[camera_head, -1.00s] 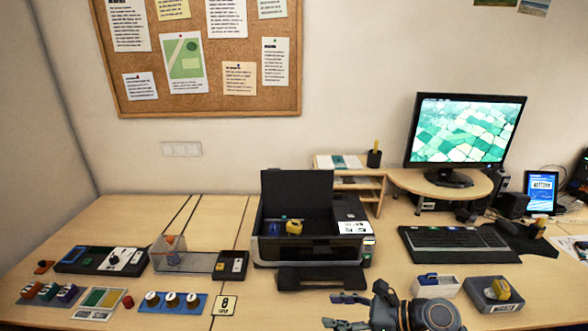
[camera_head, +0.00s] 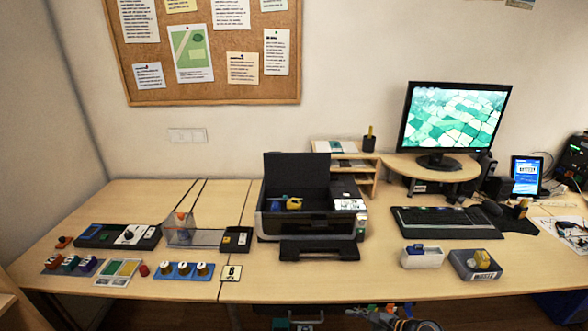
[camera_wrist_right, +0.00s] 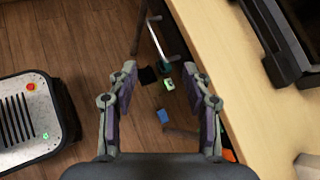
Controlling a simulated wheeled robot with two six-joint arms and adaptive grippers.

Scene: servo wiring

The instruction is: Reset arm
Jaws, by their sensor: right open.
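My right gripper (camera_wrist_right: 160,82) is open and empty in the right wrist view, with its two fingers spread apart. Below it lie the wooden floor (camera_wrist_right: 90,45) and the desk's front edge, which runs along the right. In the head view only part of my right arm (camera_head: 405,324) shows at the bottom edge, lower than the desk front. My left gripper is not in view.
The desk (camera_head: 330,280) holds a printer (camera_head: 310,228) with its lid raised, a white bin (camera_head: 422,258), a grey box (camera_head: 476,264) and a keyboard (camera_head: 445,223). Several switches and knobs (camera_head: 182,270) sit at left. Small items (camera_wrist_right: 168,84) lie below the desk edge.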

